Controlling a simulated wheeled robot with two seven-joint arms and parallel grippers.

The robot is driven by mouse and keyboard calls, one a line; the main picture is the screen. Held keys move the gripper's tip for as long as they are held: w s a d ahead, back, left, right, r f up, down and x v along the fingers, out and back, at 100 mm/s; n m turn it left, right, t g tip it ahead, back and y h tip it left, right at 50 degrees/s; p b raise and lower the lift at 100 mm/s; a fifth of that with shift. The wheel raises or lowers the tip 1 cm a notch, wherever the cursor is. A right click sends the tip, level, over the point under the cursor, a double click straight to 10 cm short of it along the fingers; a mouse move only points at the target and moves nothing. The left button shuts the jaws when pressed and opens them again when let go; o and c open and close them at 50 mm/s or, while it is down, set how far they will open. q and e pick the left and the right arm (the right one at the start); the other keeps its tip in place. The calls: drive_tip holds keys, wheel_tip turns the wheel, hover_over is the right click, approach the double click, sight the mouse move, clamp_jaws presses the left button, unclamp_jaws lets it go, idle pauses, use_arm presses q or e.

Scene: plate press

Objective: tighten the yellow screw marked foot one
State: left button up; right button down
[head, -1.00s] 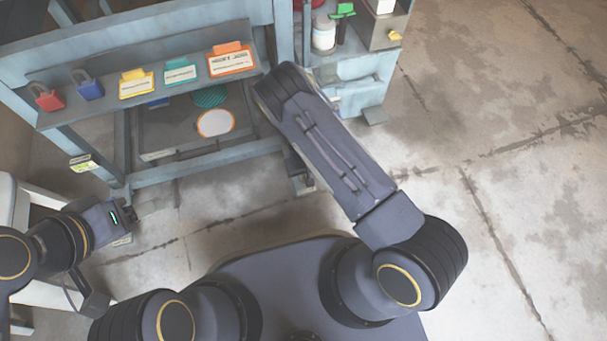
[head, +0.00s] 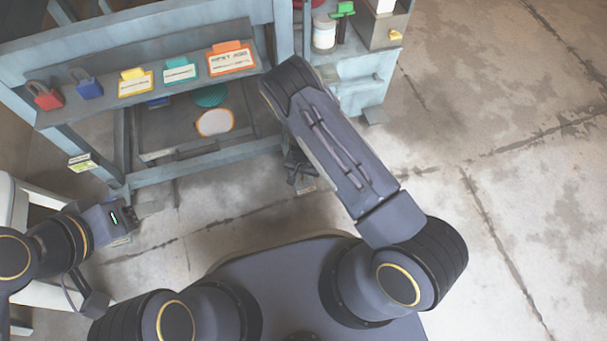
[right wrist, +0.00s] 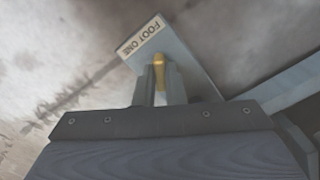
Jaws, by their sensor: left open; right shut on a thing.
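The yellow screw (right wrist: 159,66) stands between the fingertips of my right gripper (right wrist: 160,75) in the right wrist view. That gripper is shut on it, and the fingers hide part of the screw. The screw is at a grey foot plate (right wrist: 186,62) with a white label reading FOOT ONE (right wrist: 141,39). In the head view, my right gripper is low by the press frame's right front leg, mostly hidden by my own arm. The foot plate (head: 306,186) shows just beyond it. My left gripper (head: 132,214) is open and empty beside the frame's left front leg.
The blue-grey press frame (head: 215,167) stands ahead. Its shelf (head: 105,105) carries a red padlock (head: 45,97), a blue padlock (head: 87,85) and several tags. A cabinet (head: 358,85) stands at its right. Concrete floor (head: 500,200) is clear to the right.

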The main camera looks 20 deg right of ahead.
sight(303, 176)
drive_tip(key=m, duration=0.5)
drive_tip(key=shift+m, duration=0.3)
drive_tip(key=m, duration=0.5)
drive_tip(key=shift+m, duration=0.4)
drive_tip(key=c, duration=1.5)
unclamp_jaws()
wheel_tip(303, 176, up, 7)
drive_tip(key=p, duration=0.3)
drive_tip(key=shift+r, duration=0.45)
